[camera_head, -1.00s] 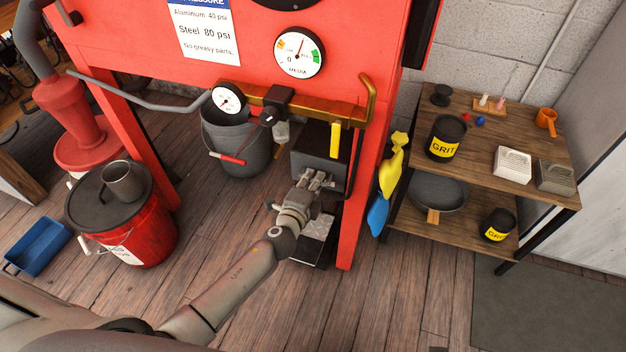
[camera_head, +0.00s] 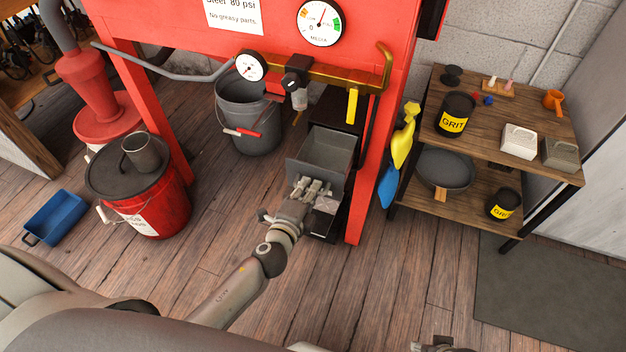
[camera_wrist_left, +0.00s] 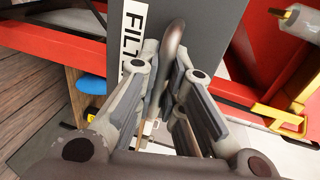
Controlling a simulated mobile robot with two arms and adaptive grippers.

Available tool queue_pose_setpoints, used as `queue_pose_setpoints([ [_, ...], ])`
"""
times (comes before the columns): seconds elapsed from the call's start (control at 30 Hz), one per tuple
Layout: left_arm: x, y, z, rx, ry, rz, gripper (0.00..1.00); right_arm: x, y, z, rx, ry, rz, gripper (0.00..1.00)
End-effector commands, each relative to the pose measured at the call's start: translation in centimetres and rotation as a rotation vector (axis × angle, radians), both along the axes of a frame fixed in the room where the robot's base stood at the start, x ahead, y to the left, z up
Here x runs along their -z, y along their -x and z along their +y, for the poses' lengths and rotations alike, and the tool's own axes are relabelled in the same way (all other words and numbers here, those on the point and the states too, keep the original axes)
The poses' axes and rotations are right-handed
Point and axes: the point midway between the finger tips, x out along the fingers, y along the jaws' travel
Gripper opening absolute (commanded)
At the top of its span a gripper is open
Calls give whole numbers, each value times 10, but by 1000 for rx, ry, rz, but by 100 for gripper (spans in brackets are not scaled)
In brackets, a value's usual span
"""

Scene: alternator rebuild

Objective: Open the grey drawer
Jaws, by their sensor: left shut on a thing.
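The grey drawer (camera_head: 296,170) is pulled well out of the black cabinet under the red machine, and its hollow inside shows from above. In the left wrist view its grey front (camera_wrist_left: 218,28) carries a white label reading "FILT", the rest hidden. A curved metal handle (camera_wrist_left: 173,42) stands out from that front. My left gripper (camera_head: 308,187) is at the drawer front, shut on the handle, its fingers (camera_wrist_left: 172,82) on either side of it. Part of what seems to be my right gripper (camera_head: 437,345) shows at the bottom edge of the head view; its fingers are not clear.
A red machine leg (camera_head: 368,185) stands close right of the drawer. A grey bucket (camera_head: 240,115) is left of it, and a red drum (camera_head: 150,207) farther left. A wooden shelf unit (camera_head: 520,190) stands at the right. The floor in front is clear.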

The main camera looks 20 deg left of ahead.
Motion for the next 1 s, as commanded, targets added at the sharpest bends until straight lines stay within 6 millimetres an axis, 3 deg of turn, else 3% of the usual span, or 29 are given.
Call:
queue_pose_setpoints([
  [0.37, -1, 3, 0, 0, 0, -1, 0, -5, -4, -2, 3, 2, -8, 40],
  [0.4, -1, 3, 0, 0, 0, -1, 14, -5, -4, -2, 3, 3, -10, 40],
  [0.53, -1, 2, 0, 0, 0, -1, 31, -5, -5, -2, 2, 2, -13, 40],
  [0.87, -1, 3, 0, 0, 0, -1, 32, -3, -3, -3, -1, 4, -7, 40],
  [1.0, -2, 13, 1, 0, 0, 0, 32, -3, -3, -2, 0, 3, -8, 40],
])
